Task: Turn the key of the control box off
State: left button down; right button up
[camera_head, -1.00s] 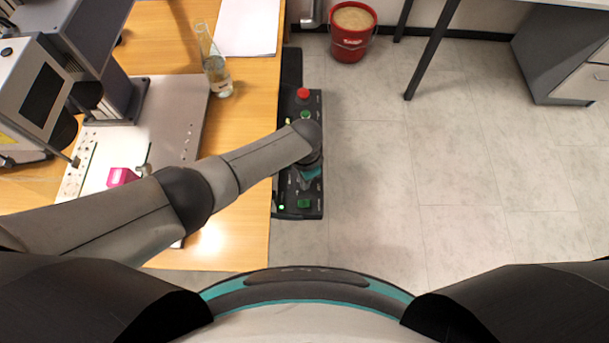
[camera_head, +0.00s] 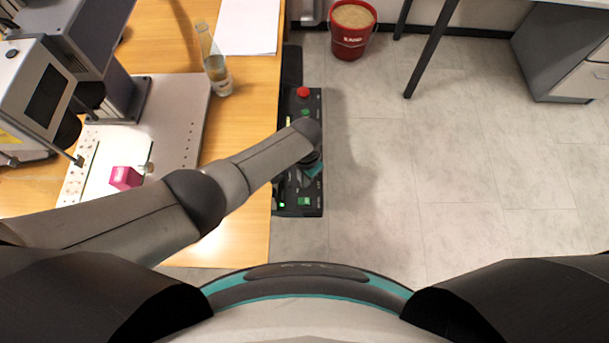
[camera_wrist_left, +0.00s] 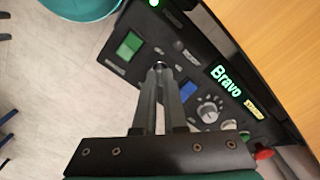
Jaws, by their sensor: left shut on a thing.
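The control box (camera_head: 315,190) is a long black panel at the table's right edge. It has a red button (camera_head: 303,92), green buttons and a lit green light. In the left wrist view, the panel (camera_wrist_left: 178,32) shows a lit "Bravo" display (camera_wrist_left: 226,79), a round knob (camera_wrist_left: 209,109) and a green square button (camera_wrist_left: 129,46). My left gripper (camera_wrist_left: 160,70) has its fingers closed together at a small silver key (camera_wrist_left: 160,65) on the panel. The fingertips largely hide the key, so its angle cannot be told. In the head view my wrist hides the fingers and the panel's middle.
A glass bottle (camera_head: 216,72) stands on the wooden table (camera_head: 250,90) near the box. A pink block (camera_head: 126,178) sits on the marker's plate (camera_head: 190,115) at left. A red bucket (camera_head: 350,42) stands on the floor behind. The floor right of the box is clear.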

pick_arm(q)
jog(key=c, duration=1)
grip_release()
jog(key=shift+r, duration=0.1)
notch_tip(320, 180, up, 15)
jog(key=p, duration=0.7)
